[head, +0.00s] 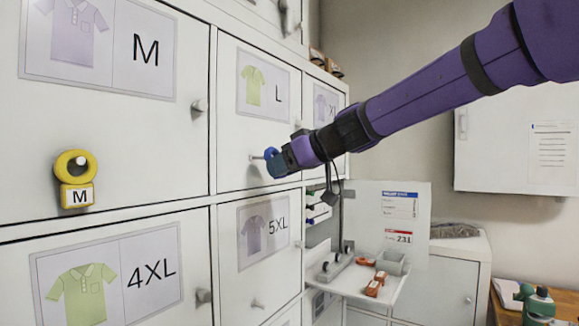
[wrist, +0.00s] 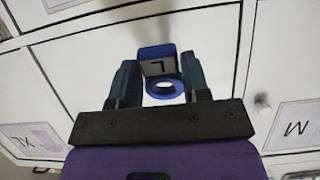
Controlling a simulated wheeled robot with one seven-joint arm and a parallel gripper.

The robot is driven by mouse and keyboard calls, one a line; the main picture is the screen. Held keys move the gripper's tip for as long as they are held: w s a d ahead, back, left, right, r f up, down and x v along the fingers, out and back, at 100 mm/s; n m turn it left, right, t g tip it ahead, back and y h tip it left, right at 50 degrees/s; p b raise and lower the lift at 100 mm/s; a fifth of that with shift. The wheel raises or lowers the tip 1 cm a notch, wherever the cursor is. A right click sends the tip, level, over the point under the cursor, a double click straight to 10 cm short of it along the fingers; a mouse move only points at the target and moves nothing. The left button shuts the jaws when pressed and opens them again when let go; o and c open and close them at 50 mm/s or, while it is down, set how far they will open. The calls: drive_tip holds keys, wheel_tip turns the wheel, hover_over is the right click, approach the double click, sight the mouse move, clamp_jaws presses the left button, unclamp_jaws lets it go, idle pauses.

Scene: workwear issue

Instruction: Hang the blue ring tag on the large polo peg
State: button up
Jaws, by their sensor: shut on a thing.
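The blue ring tag (wrist: 158,53) is between the fingers of my gripper (wrist: 160,82) in the wrist view. Its label shows a letter L, and its ring (wrist: 165,95) faces the camera. In the head view my gripper (head: 279,163) is at the L door, with the blue ring (head: 271,153) at its tip. The large polo peg (head: 256,157) sticks out from the door below the L sign with a green polo (head: 253,86). The ring is at the peg's outer end; I cannot tell whether the peg passes through it. My gripper hides most of the tag there.
A yellow ring tag marked M (head: 77,180) hangs on the M door's peg at left. Other doors have bare pegs, such as the 4XL peg (head: 204,296) and 5XL peg (head: 258,304). A white shelf (head: 352,282) with small orange items stands below right.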

drive_tip(key=shift+w+a+f, duration=0.1)
drive_tip(key=shift+w+a, duration=0.7)
drive_tip(key=shift+a, duration=0.3)
drive_tip(key=shift+w+a+f, duration=0.2)
drive_tip(key=shift+w+a, duration=0.2)
drive_tip(key=shift+a, duration=0.05)
drive_tip(key=o, duration=1)
drive_tip(key=shift+c, duration=0.2)
drive_tip(key=v, duration=1.1)
drive_tip(key=s+d+f+m+g+h, duration=0.1)
drive_tip(key=s+d+f+m+h, duration=0.4)
drive_tip(key=s+d+f, duration=0.5)
drive_tip(key=s+d+f+m+g+h, duration=0.2)
drive_tip(key=s+d+f+m+h, duration=0.3)
drive_tip(key=s+d+f, duration=0.6)
drive_tip(key=s+f, duration=0.1)
drive_tip(key=s, duration=0.6)
drive_tip(key=shift+s+d, duration=0.2)
